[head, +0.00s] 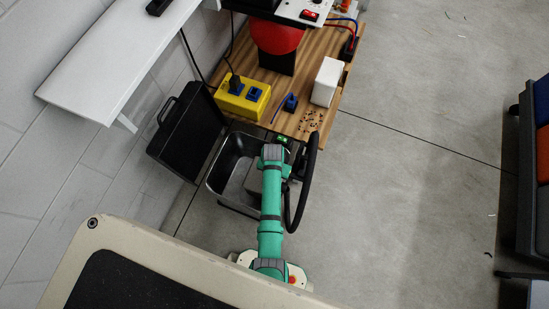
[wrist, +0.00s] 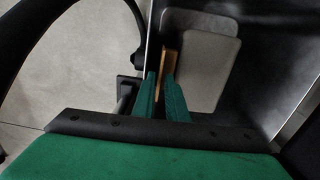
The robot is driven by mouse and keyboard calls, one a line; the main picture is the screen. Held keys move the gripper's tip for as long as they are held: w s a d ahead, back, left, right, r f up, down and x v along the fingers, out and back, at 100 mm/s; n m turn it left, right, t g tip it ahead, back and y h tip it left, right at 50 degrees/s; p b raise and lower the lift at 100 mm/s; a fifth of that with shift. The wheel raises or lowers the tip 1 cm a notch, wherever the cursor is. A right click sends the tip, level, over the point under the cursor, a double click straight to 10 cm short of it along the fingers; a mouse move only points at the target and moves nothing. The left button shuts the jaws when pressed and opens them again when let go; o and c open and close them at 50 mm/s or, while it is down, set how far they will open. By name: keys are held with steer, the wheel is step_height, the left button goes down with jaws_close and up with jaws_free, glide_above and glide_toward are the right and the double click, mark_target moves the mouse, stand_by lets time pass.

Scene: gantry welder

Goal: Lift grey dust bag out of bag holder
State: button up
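The bag holder is an open metal bin (head: 213,183) on the floor below the wooden bench. The grey dust bag (head: 241,181) lies inside it, partly hidden by my arm. In the wrist view the bag (wrist: 209,58) shows as flat grey rounded panels with a tan strip along the left edge, near the holder's wall. My gripper (wrist: 161,77) points down into the holder at its right side. Its green fingers stand close together on either side of the tan strip, with the strip filling the narrow gap. The fingertips are hidden from the head view.
A black hose (head: 303,190) loops beside my arm. Open floor lies right.

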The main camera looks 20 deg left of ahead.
steer(key=shift+f, duration=1.65)
steer(key=shift+c, duration=0.5)
jaws_close()
